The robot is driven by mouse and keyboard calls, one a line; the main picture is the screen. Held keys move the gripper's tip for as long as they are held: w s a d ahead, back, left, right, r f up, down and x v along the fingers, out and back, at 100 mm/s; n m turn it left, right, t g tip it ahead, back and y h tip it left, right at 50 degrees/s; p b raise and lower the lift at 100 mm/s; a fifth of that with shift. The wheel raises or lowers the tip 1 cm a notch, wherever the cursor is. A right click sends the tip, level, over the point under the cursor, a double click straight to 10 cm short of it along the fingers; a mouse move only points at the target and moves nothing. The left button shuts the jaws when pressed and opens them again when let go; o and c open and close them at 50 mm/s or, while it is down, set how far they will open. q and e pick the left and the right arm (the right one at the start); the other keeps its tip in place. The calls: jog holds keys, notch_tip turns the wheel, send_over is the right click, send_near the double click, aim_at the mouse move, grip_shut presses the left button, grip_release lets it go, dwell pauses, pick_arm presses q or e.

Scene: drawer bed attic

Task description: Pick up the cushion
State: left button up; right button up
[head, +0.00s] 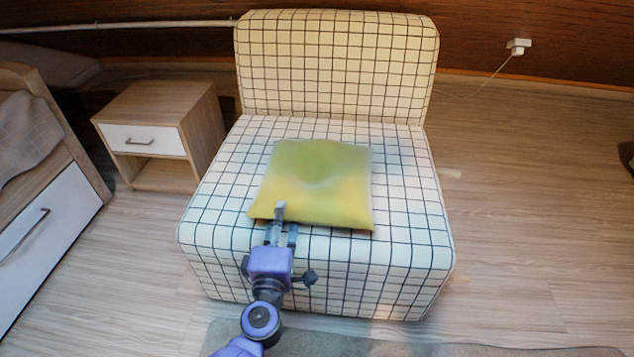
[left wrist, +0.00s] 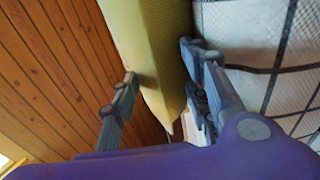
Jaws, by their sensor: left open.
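The yellow-green cushion (head: 316,187) lies flat on the seat of the checked armchair (head: 408,200), near its front edge. My left gripper (head: 281,222) is at the cushion's front left edge in the head view. In the left wrist view the cushion (left wrist: 150,55) runs between the two open fingers (left wrist: 160,95) of my left gripper. One finger is on the wood-wall side and the other is on the side of the checked fabric. I cannot tell whether either finger touches the cushion. My right gripper is in neither view.
A wooden nightstand (head: 165,130) with a white drawer stands left of the chair. A bed with a white drawer (head: 45,235) is at the far left. A grey rug (head: 300,338) lies in front.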

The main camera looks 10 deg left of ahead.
pick_arm(q)
jog(key=shift+w, duration=0.5)
grip_shut()
jog(key=shift+r, duration=0.1)
